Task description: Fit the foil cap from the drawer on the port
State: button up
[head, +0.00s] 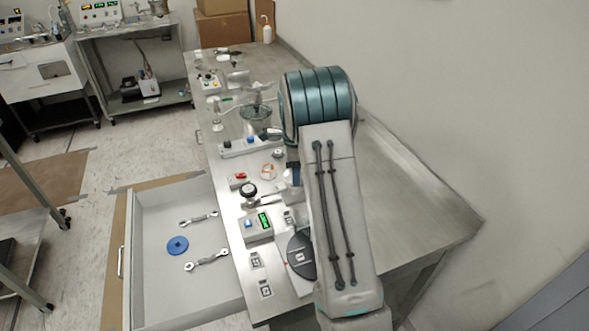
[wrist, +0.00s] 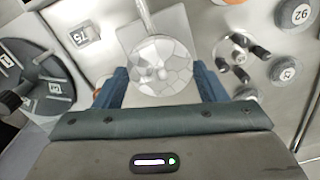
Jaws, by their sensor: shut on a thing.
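My gripper (wrist: 162,85) has blue fingers on both sides of a round, pale, crinkled disc that looks like the foil cap (wrist: 160,66). The gripper is shut on it. In the head view my gripper (head: 293,173) is over the bench, largely hidden by my arm, and the cap cannot be made out there. A grey stem on a square plate (wrist: 128,38) shows beyond the cap in the wrist view. I cannot tell whether this is the port, or whether the cap touches it. The open drawer (head: 150,292) is at the lower left.
The drawer holds a blue disc (head: 177,245) and two wrenches (head: 206,260). A several-handled fitting (wrist: 240,60) is right of the cap. The bench's right side is clear.

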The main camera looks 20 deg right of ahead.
jog(key=shift+f+b, duration=0.4)
jog(key=shift+f, duration=0.15)
dwell(0.5)
dwell(0.4)
jog(key=o, duration=1.1)
jog(key=shift+r, duration=0.1)
notch_tip(320, 180, up, 14)
jog(key=b, duration=0.1)
jog(key=shift+b, duration=0.35)
jog(key=shift+f, duration=0.2)
